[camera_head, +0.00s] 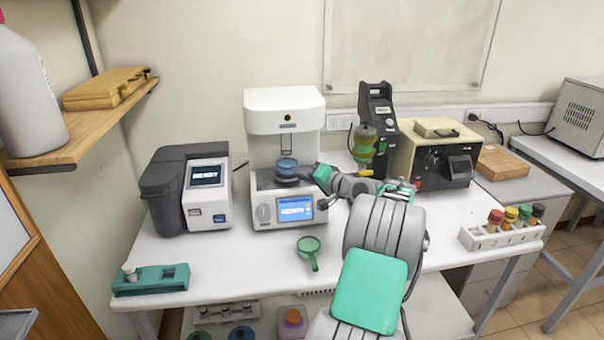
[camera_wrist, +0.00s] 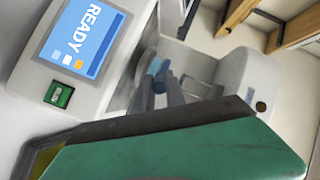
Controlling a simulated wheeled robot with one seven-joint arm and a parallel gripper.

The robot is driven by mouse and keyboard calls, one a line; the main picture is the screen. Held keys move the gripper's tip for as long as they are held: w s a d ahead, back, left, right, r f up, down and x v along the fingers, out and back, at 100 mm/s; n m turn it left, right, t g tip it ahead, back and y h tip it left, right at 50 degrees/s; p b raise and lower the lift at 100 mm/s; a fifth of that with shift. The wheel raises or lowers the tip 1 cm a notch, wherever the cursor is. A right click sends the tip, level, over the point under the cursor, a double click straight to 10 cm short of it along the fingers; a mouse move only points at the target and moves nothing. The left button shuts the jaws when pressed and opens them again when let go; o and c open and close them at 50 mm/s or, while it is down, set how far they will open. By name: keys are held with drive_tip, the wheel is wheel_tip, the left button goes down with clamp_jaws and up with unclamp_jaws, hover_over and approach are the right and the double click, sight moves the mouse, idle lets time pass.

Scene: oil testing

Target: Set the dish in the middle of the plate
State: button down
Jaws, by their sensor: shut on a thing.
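The small blue dish (camera_head: 287,164) is inside the open bay of the white testing machine in the head view. The dark round plate (camera_head: 284,181) lies below it on the machine's base. My gripper (camera_head: 299,172) reaches in from the right and is shut on the dish. Whether the dish touches the plate is too small to tell. In the wrist view the blue dish (camera_wrist: 157,74) shows between the dark fingers of my gripper (camera_wrist: 160,88). The fingers and the tilted view hide most of the plate there.
The white machine (camera_head: 284,112) overhangs the dish, with its lit screen (camera_head: 296,209) below. A grey device (camera_head: 183,190) stands left, a black device with a green-yellow part (camera_head: 377,110) right. A green strainer-like scoop (camera_head: 309,246) lies in front on the table.

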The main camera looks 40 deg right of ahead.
drive_tip(key=shift+f, duration=0.2)
drive_tip(key=c, duration=1.4)
unclamp_jaws()
drive_tip(key=shift+o, duration=0.2)
drive_tip(key=shift+w, duration=0.1)
